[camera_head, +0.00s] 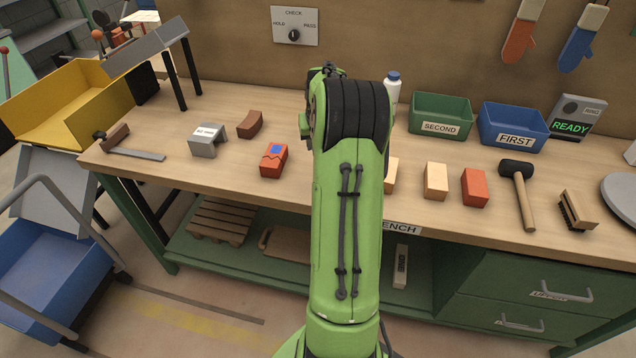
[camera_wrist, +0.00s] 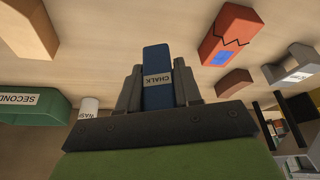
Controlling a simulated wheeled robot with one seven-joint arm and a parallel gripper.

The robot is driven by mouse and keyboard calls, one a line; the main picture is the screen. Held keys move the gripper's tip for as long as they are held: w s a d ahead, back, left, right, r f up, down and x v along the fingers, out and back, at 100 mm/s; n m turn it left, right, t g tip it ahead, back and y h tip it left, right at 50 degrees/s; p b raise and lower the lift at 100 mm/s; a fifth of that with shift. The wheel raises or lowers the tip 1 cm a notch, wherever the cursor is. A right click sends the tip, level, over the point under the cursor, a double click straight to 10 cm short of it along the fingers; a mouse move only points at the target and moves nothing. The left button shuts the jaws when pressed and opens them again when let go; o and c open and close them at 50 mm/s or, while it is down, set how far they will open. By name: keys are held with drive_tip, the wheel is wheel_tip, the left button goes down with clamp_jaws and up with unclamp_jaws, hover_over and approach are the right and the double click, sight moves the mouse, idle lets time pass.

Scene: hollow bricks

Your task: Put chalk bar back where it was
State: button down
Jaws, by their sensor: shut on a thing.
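The chalk bar (camera_wrist: 156,62) is a dark blue bar with a white CHALK label. In the wrist view it sits between the two grey fingers of my gripper (camera_wrist: 158,88), which is shut on it. The bar points away from the wrist, over the wooden bench top (camera_wrist: 115,40). I cannot tell whether its far end touches the bench. In the head view my green arm hides the gripper and the bar.
An orange brick with a blue patch (camera_head: 273,160), a brown curved brick (camera_head: 250,124) and a grey hollow block (camera_head: 207,140) stand left of my arm. Right are wooden (camera_head: 436,180) and red (camera_head: 475,187) blocks, a mallet (camera_head: 520,185), green (camera_head: 440,117) and blue (camera_head: 513,128) bins.

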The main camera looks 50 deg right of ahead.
wheel_tip(320, 180, down, 10)
drive_tip(key=shift+r+b, duration=0.1)
drive_tip(key=shift+b, duration=0.95)
drive_tip(key=c, duration=0.8)
unclamp_jaws()
